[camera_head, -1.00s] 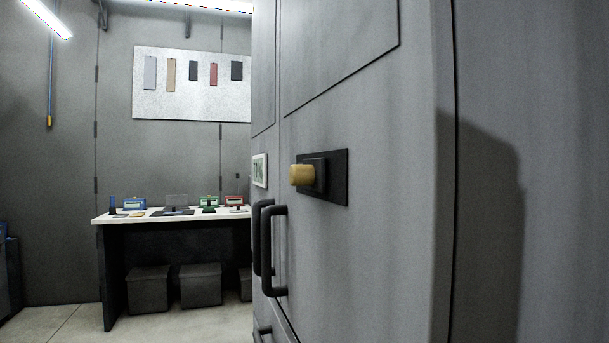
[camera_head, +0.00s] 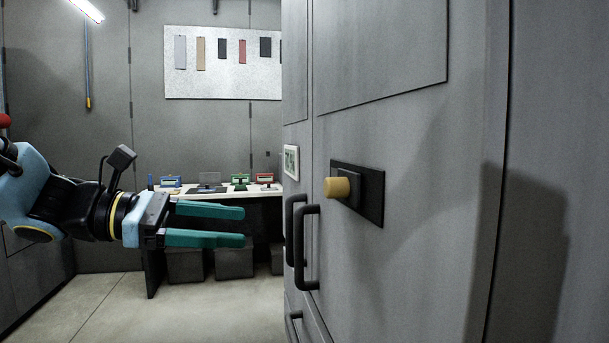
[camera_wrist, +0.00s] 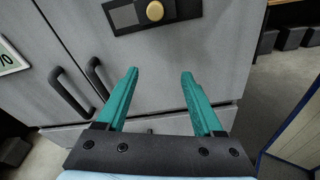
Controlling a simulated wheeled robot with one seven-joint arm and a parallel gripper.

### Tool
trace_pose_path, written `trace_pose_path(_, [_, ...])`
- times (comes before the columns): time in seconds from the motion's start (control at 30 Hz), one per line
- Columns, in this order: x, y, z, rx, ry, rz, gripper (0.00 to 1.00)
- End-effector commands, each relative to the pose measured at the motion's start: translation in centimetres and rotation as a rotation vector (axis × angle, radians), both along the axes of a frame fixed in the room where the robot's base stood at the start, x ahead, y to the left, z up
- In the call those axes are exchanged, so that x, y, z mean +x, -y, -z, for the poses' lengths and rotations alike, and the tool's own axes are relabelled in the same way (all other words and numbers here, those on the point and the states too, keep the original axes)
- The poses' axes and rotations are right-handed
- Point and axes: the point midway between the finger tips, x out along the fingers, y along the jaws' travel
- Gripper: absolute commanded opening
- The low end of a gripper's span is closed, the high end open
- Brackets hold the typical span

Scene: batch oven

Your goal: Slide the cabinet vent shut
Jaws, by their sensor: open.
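The cabinet (camera_head: 420,130) is grey and tall and fills the right of the head view. On its front is a black vent plate (camera_head: 372,206) with a dark slider block and a yellow knob (camera_head: 337,187). In the wrist view the yellow knob (camera_wrist: 155,11) and black plate (camera_wrist: 124,16) show at the top, beyond the fingertips. My gripper (camera_head: 243,227) has teal fingers and is open and empty, left of the cabinet in the head view. In the wrist view my gripper (camera_wrist: 159,75) has a clear gap between its fingers. It is apart from the knob.
Two black door handles (camera_head: 308,247) stick out below and left of the knob. A small framed panel (camera_head: 291,162) is above them. A bench (camera_head: 215,192) with several small devices stands behind, with dark bins (camera_head: 234,262) beneath. The floor (camera_head: 215,308) before the cabinet is clear.

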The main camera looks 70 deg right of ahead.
Motion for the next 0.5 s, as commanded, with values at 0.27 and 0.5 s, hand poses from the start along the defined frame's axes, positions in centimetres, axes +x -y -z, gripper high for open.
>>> trace_pose_path(0.27, [-3.3,2.2,-4.8,-0.057,-0.163,0.036,0.69])
trace_pose_path(0.5, [-6.5,4.5,-4.9,-0.055,-0.16,0.037,0.69])
